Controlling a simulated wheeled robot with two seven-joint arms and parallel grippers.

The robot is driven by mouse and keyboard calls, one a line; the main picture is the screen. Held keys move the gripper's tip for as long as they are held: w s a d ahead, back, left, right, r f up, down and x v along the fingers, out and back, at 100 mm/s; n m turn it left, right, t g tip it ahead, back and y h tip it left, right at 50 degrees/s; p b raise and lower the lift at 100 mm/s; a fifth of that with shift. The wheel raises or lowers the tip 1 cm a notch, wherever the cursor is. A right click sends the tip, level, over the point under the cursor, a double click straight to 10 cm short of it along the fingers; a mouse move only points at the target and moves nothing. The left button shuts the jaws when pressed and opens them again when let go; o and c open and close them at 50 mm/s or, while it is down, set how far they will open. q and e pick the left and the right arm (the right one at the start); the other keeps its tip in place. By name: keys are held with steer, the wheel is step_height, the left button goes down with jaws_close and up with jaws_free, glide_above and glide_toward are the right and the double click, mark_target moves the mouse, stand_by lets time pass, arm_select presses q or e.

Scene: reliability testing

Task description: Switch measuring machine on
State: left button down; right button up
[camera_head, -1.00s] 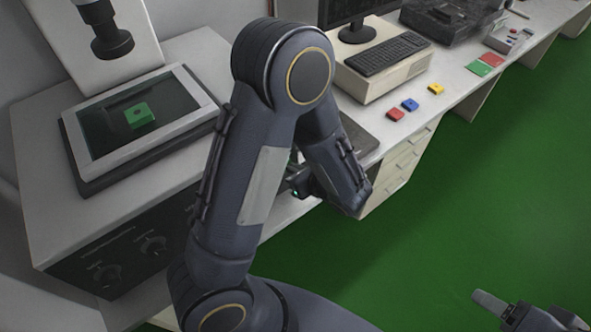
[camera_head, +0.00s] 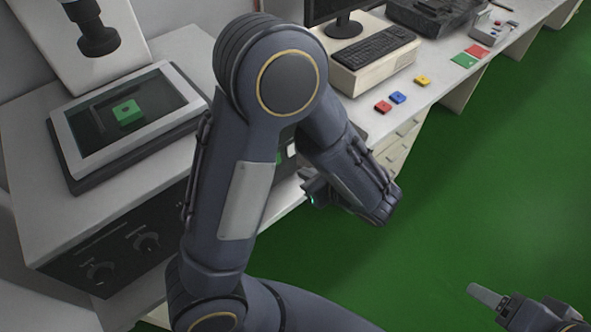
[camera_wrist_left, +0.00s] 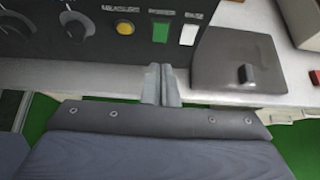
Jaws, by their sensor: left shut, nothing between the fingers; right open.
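The measuring machine (camera_head: 30,215) stands at the left, with a dark front panel (camera_head: 85,265) carrying knobs. A green block (camera_head: 128,112) lies on its framed glass stage (camera_head: 160,122). In the left wrist view the panel (camera_wrist_left: 105,45) shows a round yellow button (camera_wrist_left: 124,28), a green switch (camera_wrist_left: 160,32) and a white switch (camera_wrist_left: 188,35). My left gripper (camera_wrist_left: 161,72) is shut and empty, its tips just below the green switch; contact cannot be told. My right gripper (camera_head: 487,297) is open at the lower right, away from the machine.
A grey device with a dark knob (camera_wrist_left: 247,74) sits right of the panel. Along the bench are a keyboard (camera_head: 372,58), a monitor (camera_head: 335,12), red (camera_head: 382,107), blue (camera_head: 398,97) and yellow (camera_head: 422,80) blocks, and a black case (camera_head: 435,15). The green floor at right is clear.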

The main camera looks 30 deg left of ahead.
arm_select(q)
steer(key=v, duration=0.4)
arm_select(e)
steer(key=shift+d+f, duration=0.1)
steer(key=shift+f, duration=0.05)
arm_select(q)
steer(key=shift+s+d, duration=0.1)
arm_select(e)
steer(key=shift+s, duration=0.1)
arm_select(q)
step_height(320, 180, down, 8)
steer(key=d+m+t+y+b, duration=0.2)
steer(key=m+y, duration=0.2)
steer(key=m, duration=1.4)
steer(key=shift+s+r+y+b, duration=0.2)
steer(key=shift+s+y+b, duration=0.1)
steer(key=shift+s+y, duration=0.1)
arm_select(e)
steer(key=shift+w+a+f, duration=0.45)
steer(key=shift+a+f, duration=0.05)
steer(key=shift+f, duration=0.1)
steer(key=shift+w+a+f, duration=0.4)
steer(key=shift+a+f, duration=0.05)
steer(key=shift+f, duration=0.15)
arm_select(q)
steer(key=shift+a, duration=0.1)
